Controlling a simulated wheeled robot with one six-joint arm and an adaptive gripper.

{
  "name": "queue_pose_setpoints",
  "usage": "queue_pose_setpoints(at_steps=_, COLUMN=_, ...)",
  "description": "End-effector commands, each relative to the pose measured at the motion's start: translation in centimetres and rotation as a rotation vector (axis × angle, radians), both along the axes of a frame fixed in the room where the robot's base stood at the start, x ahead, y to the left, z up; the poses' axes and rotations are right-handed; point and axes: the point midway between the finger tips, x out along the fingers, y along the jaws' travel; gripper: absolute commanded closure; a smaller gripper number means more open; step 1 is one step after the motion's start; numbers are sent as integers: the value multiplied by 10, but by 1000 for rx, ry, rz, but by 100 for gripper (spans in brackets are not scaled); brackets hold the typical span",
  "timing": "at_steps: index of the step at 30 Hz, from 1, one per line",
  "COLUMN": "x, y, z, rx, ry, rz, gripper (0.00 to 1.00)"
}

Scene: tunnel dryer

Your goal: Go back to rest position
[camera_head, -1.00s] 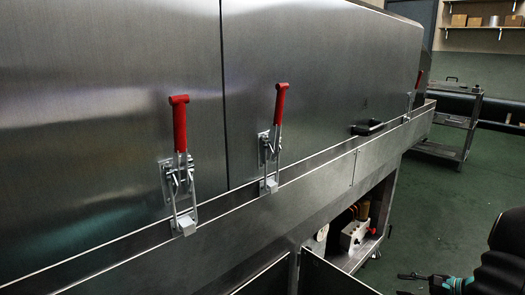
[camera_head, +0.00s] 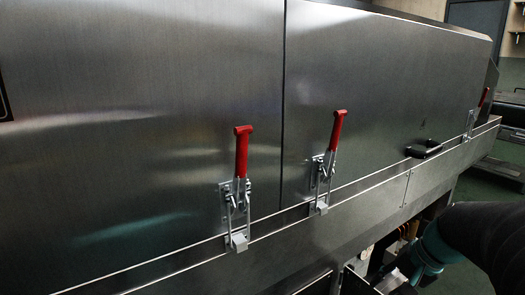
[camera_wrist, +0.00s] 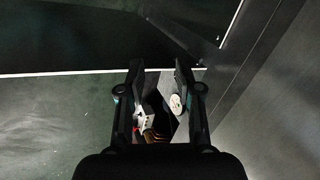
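My gripper (camera_wrist: 158,78) shows in the wrist view with its two black fingers apart and nothing between the tips. It points down past the lower part of the tunnel dryer. In the head view my dark arm comes in at the lower right, and the gripper end is dim and partly cut off there. The steel dryer (camera_head: 380,85) fills most of the head view. Two toggle latches with red handles, a nearer one (camera_head: 242,152) and a middle one (camera_head: 335,130), stand upright on its front.
A third red latch (camera_head: 483,97) and a black handle (camera_head: 424,149) sit farther right on the dryer. An open lower bay with small parts (camera_wrist: 150,115) lies below the gripper. Green floor (camera_wrist: 50,120) shows beside it. A metal cart (camera_head: 507,165) stands at the far right.

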Motion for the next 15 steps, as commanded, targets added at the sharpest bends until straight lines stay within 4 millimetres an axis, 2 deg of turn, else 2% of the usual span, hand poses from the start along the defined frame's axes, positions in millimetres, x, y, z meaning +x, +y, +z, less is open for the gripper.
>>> queue_pose_setpoints(at_steps=1, x=-8, y=18, z=12, rx=-45, ry=-14, rz=56, gripper=66)
queue_pose_setpoints(at_steps=6, x=-39, y=60, z=33, rx=-192, ry=-57, rz=217, gripper=66)
queue_pose_setpoints(at_steps=12, x=-78, y=96, z=53, rx=-360, ry=-140, rz=395, gripper=66)
queue_pose_setpoints(at_steps=15, x=-95, y=107, z=60, rx=-434, ry=-189, rz=472, gripper=66)
